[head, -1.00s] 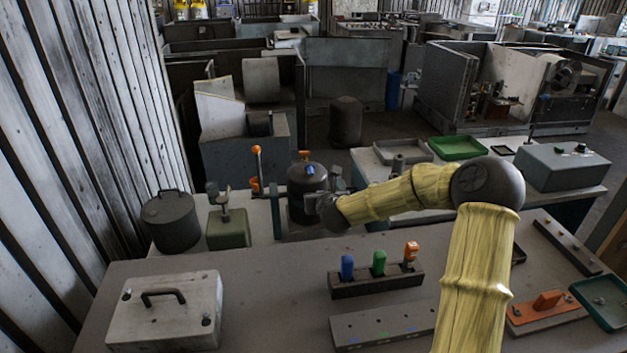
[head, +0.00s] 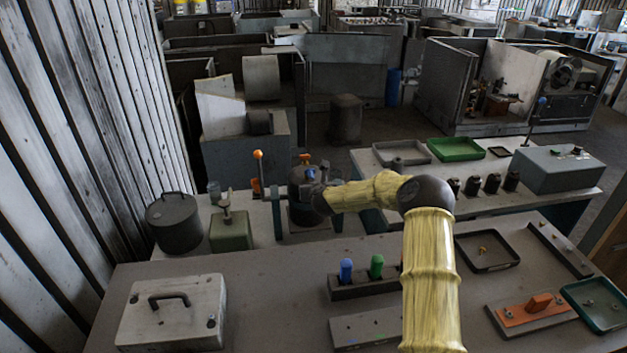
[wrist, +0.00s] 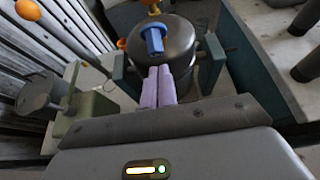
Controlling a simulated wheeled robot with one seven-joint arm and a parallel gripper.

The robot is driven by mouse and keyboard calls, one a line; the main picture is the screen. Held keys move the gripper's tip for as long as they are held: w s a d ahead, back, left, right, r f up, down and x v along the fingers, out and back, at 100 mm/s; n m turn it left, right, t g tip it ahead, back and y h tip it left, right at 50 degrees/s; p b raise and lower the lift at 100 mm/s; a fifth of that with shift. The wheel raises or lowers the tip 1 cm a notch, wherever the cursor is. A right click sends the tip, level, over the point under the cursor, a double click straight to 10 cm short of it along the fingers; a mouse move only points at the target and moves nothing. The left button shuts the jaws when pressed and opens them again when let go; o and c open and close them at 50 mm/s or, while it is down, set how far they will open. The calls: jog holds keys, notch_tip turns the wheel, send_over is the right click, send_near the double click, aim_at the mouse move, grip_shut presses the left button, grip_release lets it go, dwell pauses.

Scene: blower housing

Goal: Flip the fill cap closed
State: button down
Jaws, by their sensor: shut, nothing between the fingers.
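A dark round vessel (head: 303,213) stands in a frame on the far bench. It fills the upper middle of the wrist view (wrist: 187,45). A blue piece (wrist: 153,40) on its top looks like the fill cap; it also shows in the head view (head: 310,173). I cannot tell its exact angle. An orange part (wrist: 151,5) sits behind it. My gripper (wrist: 159,71) is shut and empty, its two pale fingers together just on the near side of the blue piece. I cannot tell if they touch it. In the head view my wrist hides part of the vessel.
An orange-knobbed lever (head: 258,170) stands left of the vessel. A green-grey block (head: 231,231) and a dark lidded pot (head: 173,222) are further left. The near bench holds a handled white box (head: 172,312) and a rack (head: 362,286).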

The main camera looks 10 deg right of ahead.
jog(key=shift+w+r, duration=0.15)
jog(key=shift+w, duration=0.4)
jog(key=shift+d+r+p, duration=0.1)
jog(key=shift+d+p, duration=0.1)
jog(key=shift+p, duration=0.15)
